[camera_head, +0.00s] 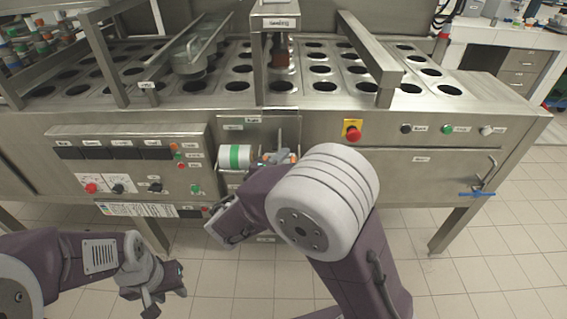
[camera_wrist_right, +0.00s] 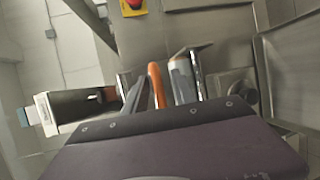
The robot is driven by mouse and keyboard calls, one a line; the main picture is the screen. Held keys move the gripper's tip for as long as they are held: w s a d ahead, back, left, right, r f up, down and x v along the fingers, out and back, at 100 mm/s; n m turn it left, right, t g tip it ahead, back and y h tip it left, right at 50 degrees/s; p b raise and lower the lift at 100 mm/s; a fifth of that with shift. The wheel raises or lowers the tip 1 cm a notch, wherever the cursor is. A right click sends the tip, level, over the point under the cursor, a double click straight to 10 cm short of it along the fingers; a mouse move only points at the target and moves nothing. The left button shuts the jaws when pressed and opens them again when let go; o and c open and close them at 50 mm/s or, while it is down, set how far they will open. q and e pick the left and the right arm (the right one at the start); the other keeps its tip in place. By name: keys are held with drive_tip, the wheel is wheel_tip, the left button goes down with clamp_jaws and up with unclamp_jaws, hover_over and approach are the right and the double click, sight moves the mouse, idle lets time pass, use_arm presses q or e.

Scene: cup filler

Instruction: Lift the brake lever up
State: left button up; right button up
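The recessed front panel (camera_head: 258,131) in the middle of the machine holds a thin upright metal bar and small orange-tipped parts (camera_head: 268,157). The labels are too small to read, so I cannot tell which part is the brake lever. My right arm covers the area just below. In the right wrist view, an orange bar (camera_wrist_right: 157,85) and a grey cylinder (camera_wrist_right: 181,83) stand close together at my right gripper (camera_wrist_right: 150,92). The right fingers are mostly hidden, and contact is unclear. My left gripper (camera_head: 166,292) is open and empty, low over the floor at the left.
A white roll with a green band (camera_head: 235,157) sits left of the orange parts. A red emergency stop (camera_head: 353,132) is to the right. Buttons and switches (camera_head: 118,188) fill the left panel. A blue-handled valve (camera_head: 478,193) is far right. The floor in front is clear.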

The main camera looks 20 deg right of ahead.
drive_tip(key=shift+w+d+f, duration=0.1)
drive_tip(key=shift+w+d, duration=0.2)
drive_tip(key=shift+w, duration=0.05)
clamp_jaws()
drive_tip(key=shift+f, duration=0.1)
